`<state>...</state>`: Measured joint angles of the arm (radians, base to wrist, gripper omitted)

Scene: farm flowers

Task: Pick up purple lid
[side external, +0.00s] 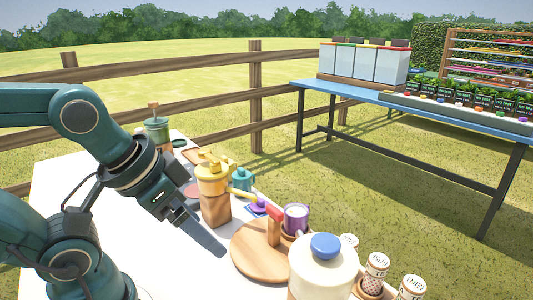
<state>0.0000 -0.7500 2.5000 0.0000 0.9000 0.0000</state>
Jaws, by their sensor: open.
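A small purple piece (259,205), which may be the purple lid, sits on the white table (70,190) by a blue square, at the end of a yellow handle. It is too small to make out clearly. A purple cup (296,218) stands to its right, beside a round wooden board. My gripper (215,245) is open above the table, to the left of the wooden board and apart from the purple piece. One finger shows clearly; the other is mostly hidden.
A wooden block with a yellow top (213,190) stands just behind my gripper. A red-handled item (274,226) stands on the round board (258,262). A cream canister with a blue knob (325,246) and labelled jars (375,270) crowd the front right. The table's left side is clear.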

